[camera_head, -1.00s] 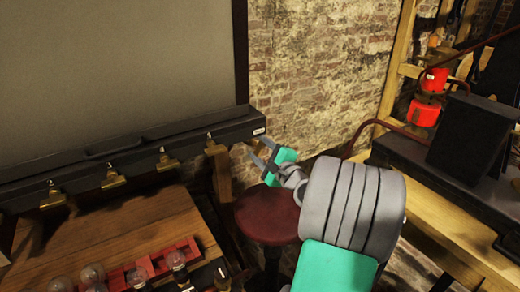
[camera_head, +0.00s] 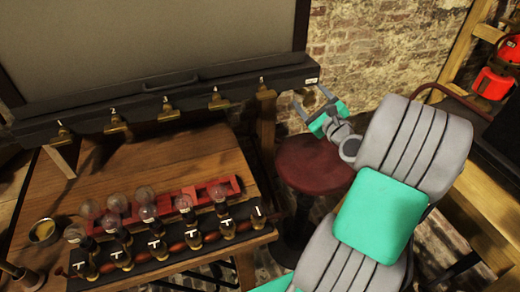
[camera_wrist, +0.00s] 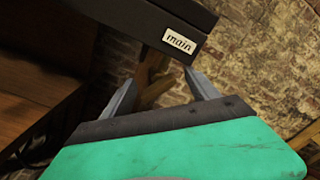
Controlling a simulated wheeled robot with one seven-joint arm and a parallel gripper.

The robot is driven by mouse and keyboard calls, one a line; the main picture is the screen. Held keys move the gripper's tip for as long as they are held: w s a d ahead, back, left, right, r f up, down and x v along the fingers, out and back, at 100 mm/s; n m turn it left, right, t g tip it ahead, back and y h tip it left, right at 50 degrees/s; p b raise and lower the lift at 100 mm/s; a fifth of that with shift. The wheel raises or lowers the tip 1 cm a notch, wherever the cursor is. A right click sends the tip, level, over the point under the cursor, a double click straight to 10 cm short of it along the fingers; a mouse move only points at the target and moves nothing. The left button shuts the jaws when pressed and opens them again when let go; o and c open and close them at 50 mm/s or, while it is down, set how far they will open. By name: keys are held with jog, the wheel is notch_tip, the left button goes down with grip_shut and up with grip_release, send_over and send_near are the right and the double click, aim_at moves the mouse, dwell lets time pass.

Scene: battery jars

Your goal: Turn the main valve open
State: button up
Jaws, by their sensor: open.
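A dark beam (camera_head: 190,112) runs along the foot of the grey panel and carries a row of several brass valves with small taps. The rightmost brass valve (camera_head: 264,90) is nearest a small white label (camera_head: 311,81) at the beam's right end. In the wrist view this label reads "main" (camera_wrist: 179,42). My gripper (camera_head: 312,99) is open and empty, just below and beside the beam's right end. In the wrist view its fingers (camera_wrist: 160,80) point up toward the beam, below the label. No valve handle shows between them there.
A wooden table (camera_head: 150,165) under the beam holds a red rack (camera_head: 185,200), several glass bulbs and dark jars. A round dark red stool (camera_head: 315,165) stands below my gripper. A brick wall (camera_head: 365,45) is behind. A red lantern (camera_head: 495,80) is at the far right.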

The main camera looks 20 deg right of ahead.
jog(key=m+p, duration=0.1)
jog(key=m, duration=0.5)
jog(key=shift+s+f+m, duration=0.1)
jog(key=shift+s+m, duration=0.1)
jog(key=shift+m, duration=0.7)
jog(key=s+b, duration=0.1)
jog(key=s, duration=0.7)
jog(key=w+a+f+n+g+y+p, duration=0.1)
jog(key=a+f+n+g+y, duration=0.25)
jog(key=a+n, duration=0.65)
jog(key=w+a+f+n+g+y+p, duration=0.15)
jog(key=a+f+n+g, duration=0.3)
jog(key=a+n, duration=0.6)
jog(key=s+a+r+n+g+h, duration=0.1)
jog(key=s+a+n+g+h, duration=0.1)
jog(key=s+a+n+g, duration=0.3)
jog(key=s+a+n, duration=0.1)
jog(key=s+n, duration=0.3)
jog(key=n, duration=0.3)
jog(key=shift+g+h, duration=0.3)
jog(key=shift+h, duration=0.1)
jog(key=shift+c, duration=0.4)
